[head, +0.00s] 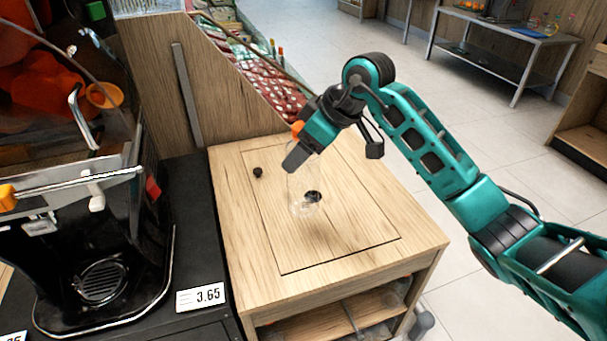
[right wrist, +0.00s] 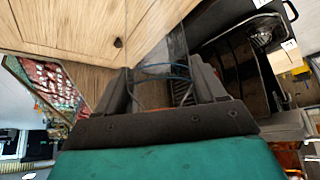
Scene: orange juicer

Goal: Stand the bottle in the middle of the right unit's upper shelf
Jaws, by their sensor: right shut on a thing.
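A clear, empty-looking bottle (head: 303,207) hangs from my right gripper (head: 297,165) over the wooden top of the right unit (head: 350,245). I cannot tell whether its base touches the top. In the right wrist view the clear bottle (right wrist: 166,70) sits between the two dark fingers of my right gripper (right wrist: 172,85), which are shut on it. The unit's open front shows a wooden shelf (head: 330,312) below the top, partly cut off by the lower picture edge. My left gripper is not in view.
A juicer (head: 100,240) stands on a black counter at the left, with a price tag (head: 201,296) at its front. The unit's top has a dark knob (head: 258,172) and a dark round spot (head: 314,196). Floor is clear to the right; a metal table (head: 500,50) stands far back.

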